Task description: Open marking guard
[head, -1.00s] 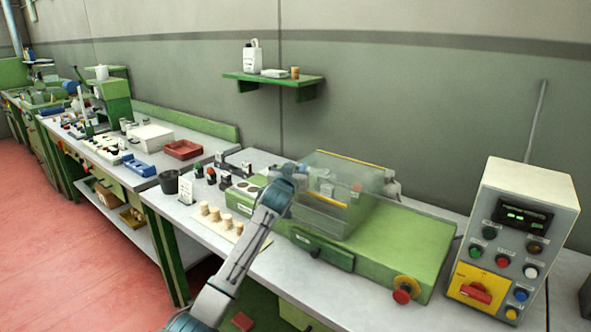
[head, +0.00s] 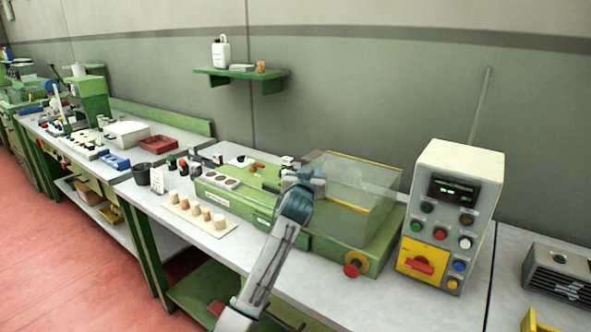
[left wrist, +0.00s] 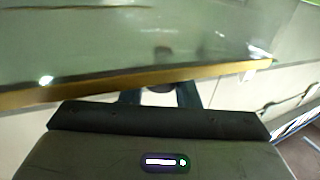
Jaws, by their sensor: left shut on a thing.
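The marking guard (head: 365,184) is a clear box-shaped cover with yellow edge strips. It sits over the right part of the green marking machine (head: 345,252). The machine's left part, with round pale discs (head: 228,182) and a small red-tipped part, is uncovered. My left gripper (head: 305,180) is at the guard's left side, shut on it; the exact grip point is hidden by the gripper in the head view. In the left wrist view, the guard's yellow edge (left wrist: 215,74) and clear panel lie just beyond my gripper (left wrist: 160,96). My right gripper is out of view.
A control box (head: 455,195) with buttons and a red switch stands right of the machine. A red stop knob (head: 352,269) juts from its front. Several corks on a pale board (head: 182,212) and a dark cup (head: 141,173) are at left. A wall shelf (head: 240,77) hangs behind.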

